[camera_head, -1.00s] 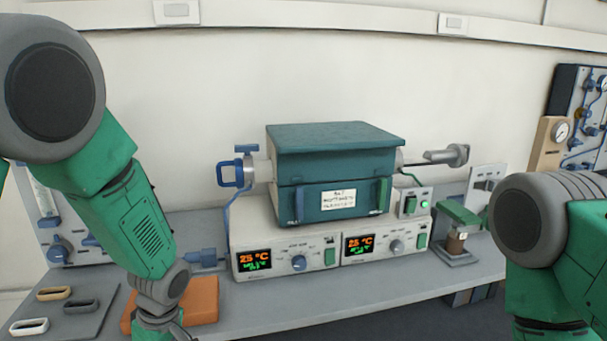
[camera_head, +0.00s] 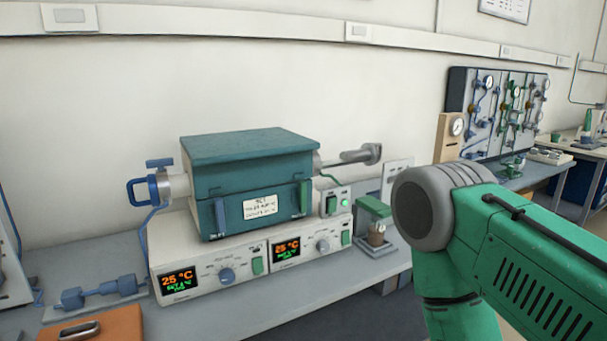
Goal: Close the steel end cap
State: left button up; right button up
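The teal box furnace (camera_head: 249,172) stands on its grey control base (camera_head: 195,255) on the bench. A grey steel end fitting (camera_head: 372,153), which looks like the steel end cap, sticks out to the right of the furnace on a rod. A blue-handled fitting (camera_head: 146,190) is on the furnace's left end. My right arm fills the lower right, and its gripper is out of the picture. My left arm and gripper are out of the picture too.
An orange block (camera_head: 95,326) lies at the bench's front left. A gauge panel (camera_head: 497,110) stands at the back right. The bench strip before the base is clear.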

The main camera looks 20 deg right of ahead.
aim_at(369, 154)
jog(key=i+l, duration=0.15)
jog(key=l, duration=0.2)
jog(key=i+l+u, duration=0.1)
jog(key=l, duration=0.25)
jog(key=i+l, duration=0.2)
jog(key=l, duration=0.15)
jog(key=i+l+u, duration=0.1)
jog(key=l, duration=0.25)
jog(key=i+l, duration=0.15)
jog(key=l, duration=0.25)
